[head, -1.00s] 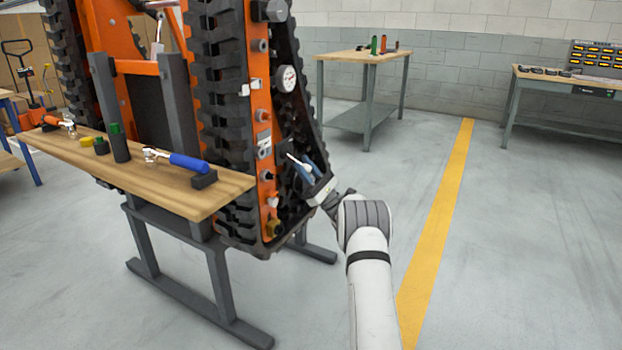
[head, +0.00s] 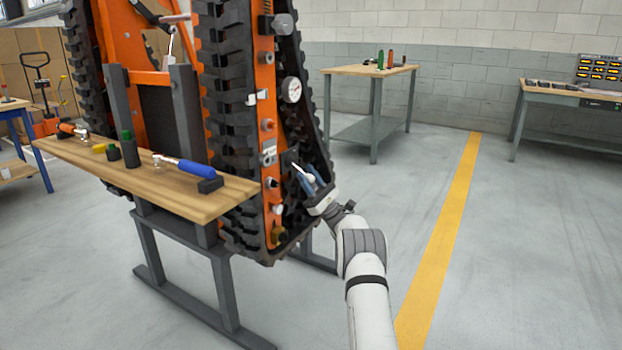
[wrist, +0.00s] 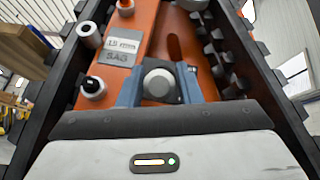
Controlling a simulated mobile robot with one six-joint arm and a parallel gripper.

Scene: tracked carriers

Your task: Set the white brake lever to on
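The white lever (head: 303,173) sits on a dark plate low on the right side of the orange track frame. Its round white end (wrist: 158,82) faces the camera in the wrist view. My gripper (head: 313,181) is open, with its blue-grey fingers on either side of the lever. In the wrist view the fingers (wrist: 160,86) flank the white end. A narrow gap shows at the right finger; at the left I cannot tell whether it touches. No on or off marking is readable.
Black track pads (head: 230,130) run along the frame. A wooden shelf (head: 215,203) with tools juts out at left. The floor on the right is clear around a yellow line (head: 440,235).

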